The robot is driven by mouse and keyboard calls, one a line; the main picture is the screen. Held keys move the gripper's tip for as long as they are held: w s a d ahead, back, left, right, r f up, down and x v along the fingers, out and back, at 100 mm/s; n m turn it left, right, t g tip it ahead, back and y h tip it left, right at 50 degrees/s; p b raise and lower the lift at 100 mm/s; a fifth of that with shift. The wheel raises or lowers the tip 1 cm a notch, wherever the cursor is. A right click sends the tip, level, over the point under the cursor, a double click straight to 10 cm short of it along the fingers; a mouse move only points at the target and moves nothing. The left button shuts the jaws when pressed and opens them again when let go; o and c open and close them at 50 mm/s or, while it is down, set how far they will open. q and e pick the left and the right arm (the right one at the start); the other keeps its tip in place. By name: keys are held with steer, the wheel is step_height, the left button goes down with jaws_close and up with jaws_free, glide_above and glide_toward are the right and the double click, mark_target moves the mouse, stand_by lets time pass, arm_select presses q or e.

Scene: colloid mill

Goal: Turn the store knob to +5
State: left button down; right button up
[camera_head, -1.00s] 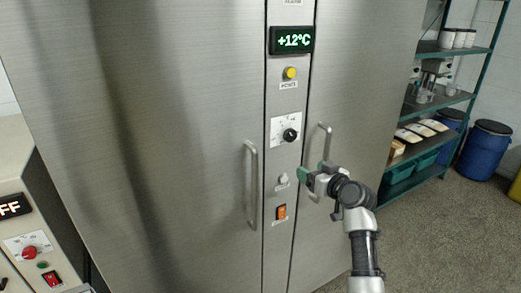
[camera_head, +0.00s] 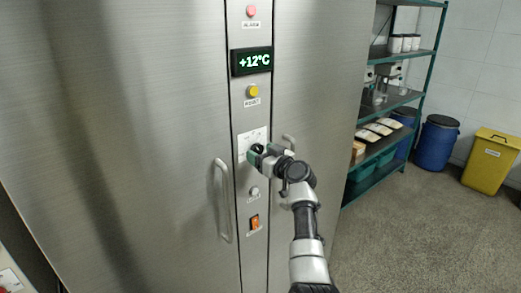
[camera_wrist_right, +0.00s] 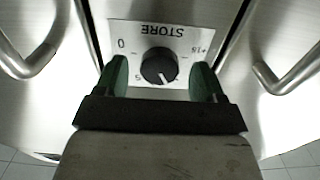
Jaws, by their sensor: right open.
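The store knob (camera_wrist_right: 160,66) is a black round dial on a white plate (camera_wrist_right: 196,34) marked STORE, which appears upside down in the right wrist view. In the head view the plate (camera_head: 250,140) sits on the cabinet's centre strip, and the gripper mostly covers the knob. My right gripper (camera_wrist_right: 160,82) is open, with its green fingers on either side of the knob and apart from it. It also shows in the head view (camera_head: 257,154). The display (camera_head: 251,61) above reads +12°C. My left gripper is not in view.
Door handles (camera_head: 221,200) flank the strip. A yellow button (camera_head: 252,91), a pale knob (camera_head: 254,191) and an orange switch (camera_head: 254,222) share it. A shelf rack (camera_head: 398,95), blue barrels (camera_head: 437,143) and a yellow bin (camera_head: 490,161) stand right. Floor (camera_head: 405,230) before them is open.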

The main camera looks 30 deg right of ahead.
steer(key=shift+w, duration=0.4)
steer(key=c, duration=0.9)
